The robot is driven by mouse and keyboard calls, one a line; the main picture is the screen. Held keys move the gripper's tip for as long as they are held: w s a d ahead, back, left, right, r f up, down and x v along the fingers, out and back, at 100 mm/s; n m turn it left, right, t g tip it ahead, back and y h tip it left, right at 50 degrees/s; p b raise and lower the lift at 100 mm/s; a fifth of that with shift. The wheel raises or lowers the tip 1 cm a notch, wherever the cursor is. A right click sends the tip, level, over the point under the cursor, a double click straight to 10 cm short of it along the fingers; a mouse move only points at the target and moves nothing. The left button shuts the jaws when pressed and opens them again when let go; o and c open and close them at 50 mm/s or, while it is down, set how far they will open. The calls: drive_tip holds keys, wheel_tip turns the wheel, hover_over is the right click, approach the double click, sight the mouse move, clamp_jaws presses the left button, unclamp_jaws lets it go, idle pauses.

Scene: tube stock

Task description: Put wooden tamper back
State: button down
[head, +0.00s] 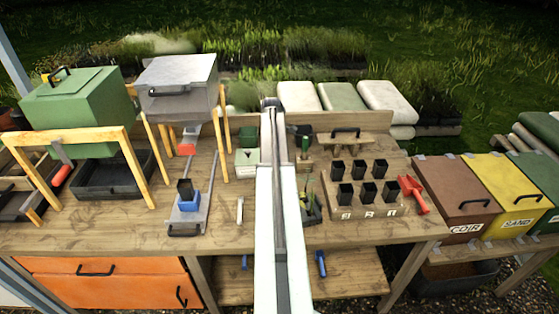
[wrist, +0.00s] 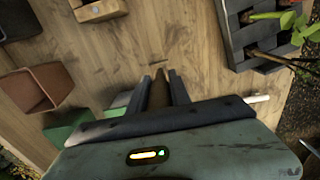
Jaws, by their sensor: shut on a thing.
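My gripper (wrist: 161,82) is shut in the wrist view. Between its two dark fingers is a slim brown wooden piece, which I take to be the wooden tamper (wrist: 158,94). Only a narrow part of it shows; the rest is hidden by the fingers and the gripper body. The gripper points at the wooden bench top (wrist: 125,60), and I cannot tell its height above it. In the head view my raised arm stands across the middle of the bench, and neither the jaws nor the held piece can be made out clearly.
A dark tray with seedlings (wrist: 245,35) lies right of the jaws, and a brown pot (wrist: 38,88) left. In the head view, black pots (head: 345,193) stand in a wooden holder beside a red scoop (head: 414,193). A handled wooden block (head: 345,146) lies behind. Lidded bins (head: 455,190) stand right.

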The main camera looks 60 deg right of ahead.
drive_tip(key=d+f+b, duration=0.1)
drive_tip(key=d, duration=0.1)
drive_tip(key=w+d+f+b, duration=0.1)
drive_tip(key=d+f+b, duration=0.1)
drive_tip(key=d, duration=0.1)
drive_tip(key=d+f+b, duration=0.1)
drive_tip(key=d, duration=0.1)
drive_tip(key=shift+w+d+f, duration=0.25)
drive_tip(key=shift+d+f, duration=0.05)
drive_tip(key=shift+r, duration=0.2)
drive_tip(key=shift+f, duration=0.15)
drive_tip(key=c, duration=1.2)
unclamp_jaws()
wheel_tip(320, 180, up, 12)
drive_tip(key=p, duration=1.2)
drive_tip(key=shift+r, duration=0.2)
